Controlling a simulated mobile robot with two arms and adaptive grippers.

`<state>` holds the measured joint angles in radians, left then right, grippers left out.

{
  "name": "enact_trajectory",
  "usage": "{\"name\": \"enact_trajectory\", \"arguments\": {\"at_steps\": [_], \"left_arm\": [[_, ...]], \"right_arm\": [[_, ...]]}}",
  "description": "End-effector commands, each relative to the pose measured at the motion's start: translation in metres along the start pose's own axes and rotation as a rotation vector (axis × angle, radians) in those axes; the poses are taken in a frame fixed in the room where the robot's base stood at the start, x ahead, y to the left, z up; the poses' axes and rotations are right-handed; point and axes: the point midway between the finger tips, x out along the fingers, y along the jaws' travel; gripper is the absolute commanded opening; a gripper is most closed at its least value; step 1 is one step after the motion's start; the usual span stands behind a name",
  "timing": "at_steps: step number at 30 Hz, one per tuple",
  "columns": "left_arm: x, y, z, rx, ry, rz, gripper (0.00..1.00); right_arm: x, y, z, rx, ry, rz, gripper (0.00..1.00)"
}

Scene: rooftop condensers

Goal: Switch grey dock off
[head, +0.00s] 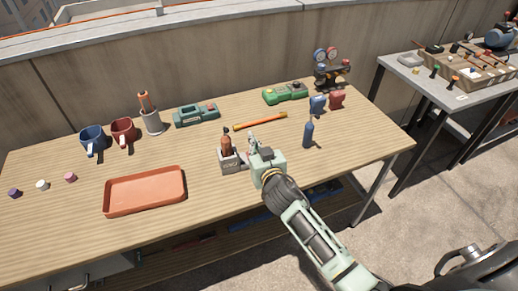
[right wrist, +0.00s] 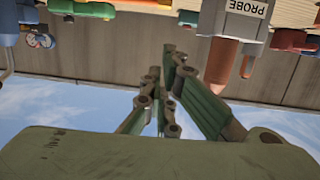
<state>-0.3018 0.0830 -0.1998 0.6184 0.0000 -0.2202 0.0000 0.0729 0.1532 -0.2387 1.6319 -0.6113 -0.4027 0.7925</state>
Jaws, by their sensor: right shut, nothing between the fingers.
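The grey dock (head: 236,166) stands on the wooden table near its front edge, a little right of the middle, with a brown probe (head: 227,145) upright in it. In the right wrist view the dock (right wrist: 237,14) appears upside down with the label "PROBE", and the brown probe (right wrist: 222,65) shows below the label. I cannot make out a switch or its position. My right gripper (head: 252,144) is shut and empty, just right of the dock; its fingers also show in the right wrist view (right wrist: 168,62). I cannot tell whether it touches the dock. My left gripper is out of view.
A blue bottle (head: 308,134) stands right of my gripper. An orange bar (head: 260,121) lies behind it. A terracotta tray (head: 145,191) lies left of the dock. Teal (head: 197,115) and green (head: 285,93) devices and a gauge set (head: 331,70) stand further back. The right front tabletop is clear.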

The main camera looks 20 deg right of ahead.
Motion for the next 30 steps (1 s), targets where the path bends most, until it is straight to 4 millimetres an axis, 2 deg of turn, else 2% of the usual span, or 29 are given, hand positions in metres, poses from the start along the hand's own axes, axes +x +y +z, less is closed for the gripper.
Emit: {"name": "enact_trajectory", "arguments": {"at_steps": [3,10,30], "left_arm": [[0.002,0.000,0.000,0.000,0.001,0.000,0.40],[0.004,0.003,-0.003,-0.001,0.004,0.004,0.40],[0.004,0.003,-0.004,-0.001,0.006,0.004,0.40]], "right_arm": [[-0.023,0.001,-0.003,0.001,0.000,0.000,0.00],[-0.049,0.001,-0.008,0.000,0.000,0.001,0.00],[-0.056,0.001,-0.008,0.000,-0.006,0.004,0.00]]}}
